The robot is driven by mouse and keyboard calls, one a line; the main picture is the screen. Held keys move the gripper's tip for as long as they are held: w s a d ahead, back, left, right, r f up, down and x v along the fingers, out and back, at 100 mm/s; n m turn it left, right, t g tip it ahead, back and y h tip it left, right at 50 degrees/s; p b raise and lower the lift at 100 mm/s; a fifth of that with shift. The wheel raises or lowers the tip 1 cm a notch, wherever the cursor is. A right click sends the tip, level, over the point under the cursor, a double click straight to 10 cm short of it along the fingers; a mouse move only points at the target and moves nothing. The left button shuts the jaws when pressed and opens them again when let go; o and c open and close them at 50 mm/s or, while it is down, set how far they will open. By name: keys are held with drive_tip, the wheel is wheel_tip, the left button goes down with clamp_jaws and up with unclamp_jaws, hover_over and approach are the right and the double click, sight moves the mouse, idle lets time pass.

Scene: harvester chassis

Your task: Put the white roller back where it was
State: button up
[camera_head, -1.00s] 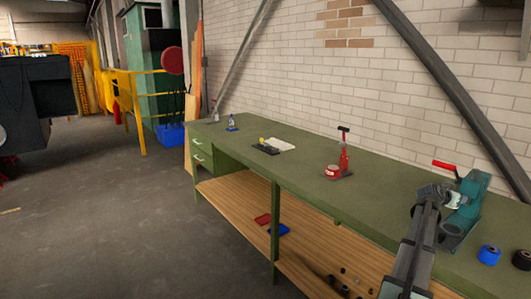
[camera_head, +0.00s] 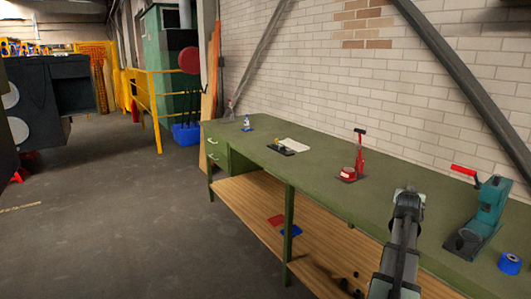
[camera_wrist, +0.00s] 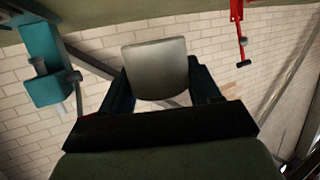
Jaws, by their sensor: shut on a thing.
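The white roller (camera_wrist: 158,68) shows pale grey-white between the two dark fingers of my gripper (camera_wrist: 160,80) in the wrist view. My gripper is shut on it. In the head view my gripper (camera_head: 408,200) is over the green workbench (camera_head: 320,170), left of the teal press (camera_head: 487,218). The roller cannot be made out in the head view. The teal press, with its red handle, also shows at the left of the wrist view (camera_wrist: 45,65).
A red jack-like tool (camera_head: 359,155) with a round red item (camera_head: 348,174) stands left of my gripper. A blue roll (camera_head: 510,263) is right of the press. A dark tray (camera_head: 281,150) and paper (camera_head: 295,144) lie further left. Bare bench top lies between these things.

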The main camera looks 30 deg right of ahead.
drive_tip(key=w+a+r+n+t+y, duration=0.1)
drive_tip(key=w+a+n+t+y, duration=0.2)
drive_tip(key=w+a, duration=1.25)
drive_tip(key=w+a+n+t+y, duration=0.2)
drive_tip(key=w+a+n+t, duration=0.15)
drive_tip(key=w+a, duration=1.2)
drive_tip(key=w+a+n+y, duration=0.2)
drive_tip(key=w+a, duration=0.1)
drive_tip(key=a, duration=1.2)
drive_tip(key=w+a+n+t+y, duration=0.1)
drive_tip(key=w+a+n+y, duration=0.1)
drive_tip(key=a, duration=1.3)
drive_tip(key=w+a+r+n+t+y, duration=0.1)
drive_tip(key=w+a+n+y, duration=0.1)
drive_tip(key=a, duration=1.3)
drive_tip(key=shift+w+n+y, duration=0.35)
drive_tip(key=shift+w+y, duration=0.55)
drive_tip(key=shift+y, duration=0.3)
